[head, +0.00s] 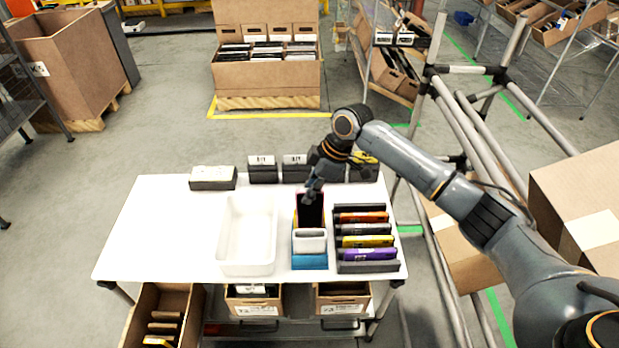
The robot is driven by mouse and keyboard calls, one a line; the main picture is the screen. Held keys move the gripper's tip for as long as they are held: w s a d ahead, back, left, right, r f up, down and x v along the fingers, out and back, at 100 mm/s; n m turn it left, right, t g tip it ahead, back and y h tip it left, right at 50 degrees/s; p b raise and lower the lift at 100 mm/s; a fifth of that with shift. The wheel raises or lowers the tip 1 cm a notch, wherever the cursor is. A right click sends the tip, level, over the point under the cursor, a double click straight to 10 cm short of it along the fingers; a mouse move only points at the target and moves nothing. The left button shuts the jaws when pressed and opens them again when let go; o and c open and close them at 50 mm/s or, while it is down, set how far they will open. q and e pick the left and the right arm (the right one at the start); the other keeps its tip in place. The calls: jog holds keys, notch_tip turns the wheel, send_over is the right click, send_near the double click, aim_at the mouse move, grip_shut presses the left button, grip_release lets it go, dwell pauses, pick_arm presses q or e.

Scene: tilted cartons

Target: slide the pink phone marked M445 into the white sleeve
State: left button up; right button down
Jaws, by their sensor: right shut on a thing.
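My right gripper (313,190) is shut on the top end of a phone (311,212) and points down at it. The phone's face looks black, with a thin pink-red edge; no M445 mark can be read. The phone stands steeply just behind the mouth of the white sleeve (310,243). I cannot tell whether its lower end is inside the sleeve or just above it. The sleeve sits on a blue holder (310,262). My left gripper is not in view.
A white tray (230,268) lies left of the holder. A rack (367,267) of several coloured phones stands at the right. Dark boxes (213,184) line the table's back edge. The white table (155,230) is clear at the left.

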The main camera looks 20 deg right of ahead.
jog(key=s, duration=0.1)
jog(key=b, duration=0.4)
send_over(309, 229)
jog(key=shift+d+f, duration=0.15)
jog(key=shift+f, duration=2.15)
jog(key=shift+f+b, duration=1.95)
jog(key=shift+f, duration=2.4)
jog(key=shift+f, duration=0.25)
jog(key=c, duration=1.3)
grip_release()
